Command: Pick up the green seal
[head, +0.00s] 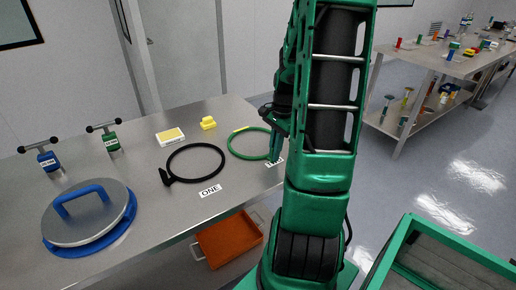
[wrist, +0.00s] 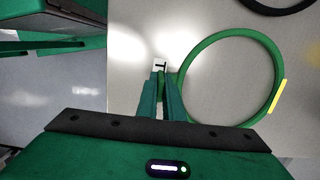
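The green seal (head: 231,143) is a thin green ring with a yellow strip on its rim. It lies on the steel table, at the far right end in the head view. In the wrist view the green seal (wrist: 200,52) is to the right of my fingers. My gripper (head: 273,157) points down at the ring's right edge. In the wrist view my gripper (wrist: 165,78) has its fingers close together, with a narrow green part of the seal's edge seemingly between them. The fingers hide the exact contact. No clear lift off the table shows.
A black ring (head: 194,146) lies left of the green one, by a label "ONE" (head: 210,191). A blue-rimmed lid (head: 88,215), a yellow block (head: 208,122) and a yellow-topped box (head: 171,136) share the table (head: 130,175). An orange bin (head: 228,243) sits below.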

